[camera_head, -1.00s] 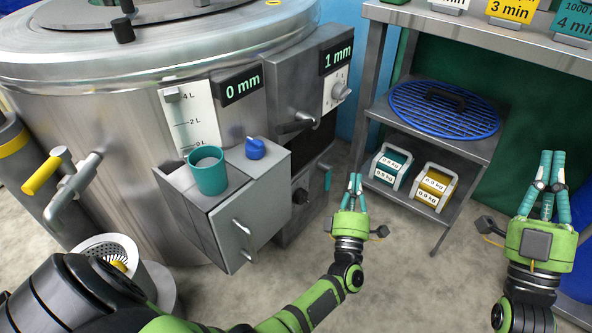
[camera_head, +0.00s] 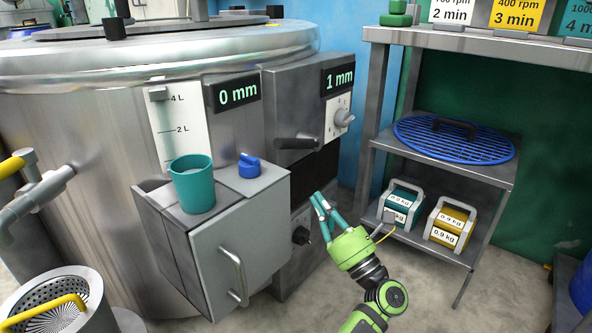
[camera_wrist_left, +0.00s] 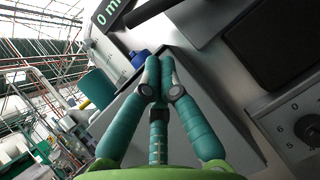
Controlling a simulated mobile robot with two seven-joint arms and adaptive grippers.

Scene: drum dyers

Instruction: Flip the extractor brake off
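The extractor cabinet (camera_head: 290,92) stands right of the steel drum, with a "1 mm" display (camera_head: 340,78), a white dial plate with a grey knob (camera_head: 343,118) and a dark handle (camera_head: 298,143). A lower dial knob (camera_head: 300,235) sits on its front and its dial plate also shows in the wrist view (camera_wrist_left: 303,128). No brake label is readable. A small teal lever seen earlier beside the lower dial cannot be told apart from my teal fingers now. My left gripper (camera_head: 316,197) is before the cabinet's lower right side, fingertips together, apparently empty. My right gripper is out of view.
A grey box (camera_head: 240,250) with a teal cup (camera_head: 193,185) and a blue knob (camera_head: 249,166) juts out left of my gripper. A steel shelf (camera_head: 480,172) with a blue grate (camera_head: 455,139) and weights stands right. A perforated bin (camera_head: 88,295) is lower left.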

